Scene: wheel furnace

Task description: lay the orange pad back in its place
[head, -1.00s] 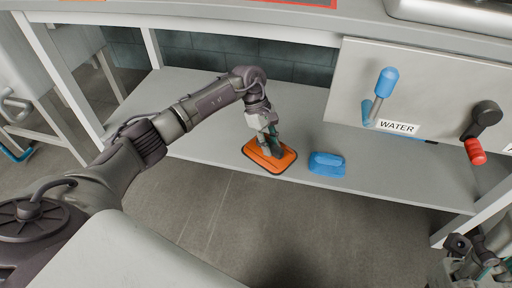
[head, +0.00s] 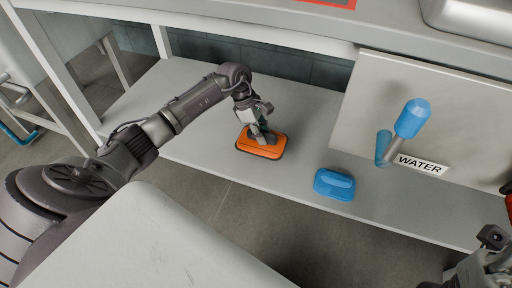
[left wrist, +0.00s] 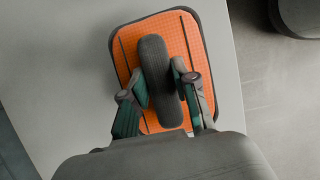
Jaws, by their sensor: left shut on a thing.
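The orange pad (head: 250,151) has a dark rim and a dark raised handle (left wrist: 155,65). My left gripper (head: 263,137) reaches down over it and is shut on the handle, with one finger on each side in the left wrist view (left wrist: 156,85). The pad is over the lower grey shelf, back from its front edge. I cannot tell whether it touches the shelf or hangs just above it. My right gripper (head: 490,240) is only partly visible at the lower right corner, apart from the pad; its jaws are unclear.
A blue pad or block (head: 334,184) lies on the shelf (head: 300,175) to the right of the orange pad. A panel with a blue lever (head: 412,118) and a WATER label (head: 422,164) stands behind it. A red-bordered sheet (head: 335,3) lies on the upper counter. Bare shelf surrounds the pad.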

